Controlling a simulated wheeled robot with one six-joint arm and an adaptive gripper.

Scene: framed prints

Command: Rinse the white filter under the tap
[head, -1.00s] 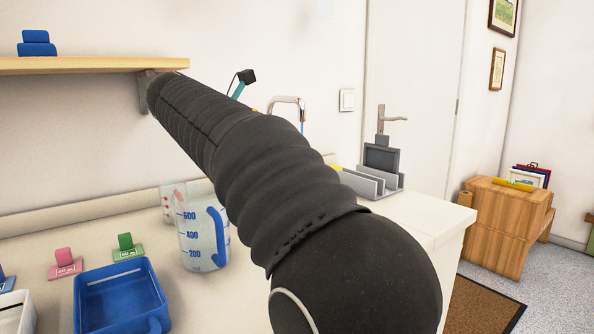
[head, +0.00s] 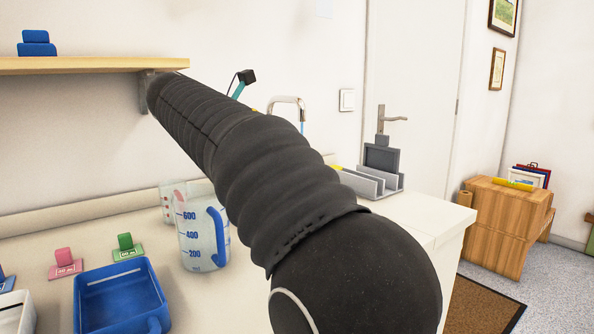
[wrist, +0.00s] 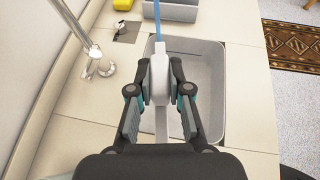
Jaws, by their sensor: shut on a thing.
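In the wrist view my gripper (wrist: 159,82) is shut on the white filter (wrist: 158,68), with a finger on either side of it. The filter is over the grey sink basin (wrist: 208,75). A thin blue stream (wrist: 157,22) comes down to the filter's far end and appears to meet it. The metal tap (wrist: 88,40) stands left of the basin. In the head view the tap's curved spout (head: 287,99) shows behind my arm, with part of the blue stream (head: 302,128) below it. My arm hides the gripper and filter there.
A measuring jug (head: 203,235), a blue tray (head: 120,300) and small pink (head: 65,262) and green (head: 126,247) stands are on the counter at left. A grey rack (head: 375,182) stands beyond the sink. A shelf (head: 90,65) hangs above the counter.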

